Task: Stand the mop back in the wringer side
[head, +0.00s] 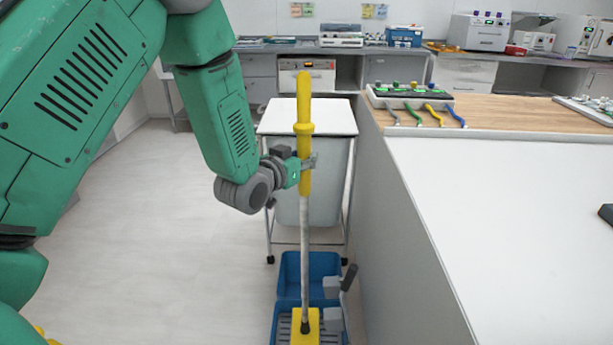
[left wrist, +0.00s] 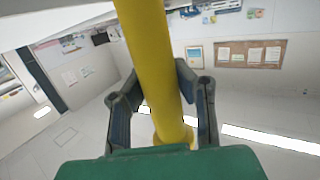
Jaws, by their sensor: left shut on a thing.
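The mop (head: 305,210) stands upright in the head view, with a yellow grip on top, a grey pole and a yellow head low down. My left gripper (head: 308,162) is shut on the yellow grip; the left wrist view shows the yellow handle (left wrist: 153,60) between the two fingers (left wrist: 165,105). The blue mop bucket (head: 290,272) is on the floor below, with a grey slatted part at the front and a grey lever (head: 348,278) on its right. The mop head overlaps the slatted part in the picture; whether it touches it I cannot tell. My right gripper is out of view.
A white-topped bin cart (head: 310,118) stands behind the bucket. A long white counter (head: 500,210) borders the bucket's right side, with a wooden section (head: 500,117) holding coloured-handled tools behind. The floor (head: 160,240) at left is clear.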

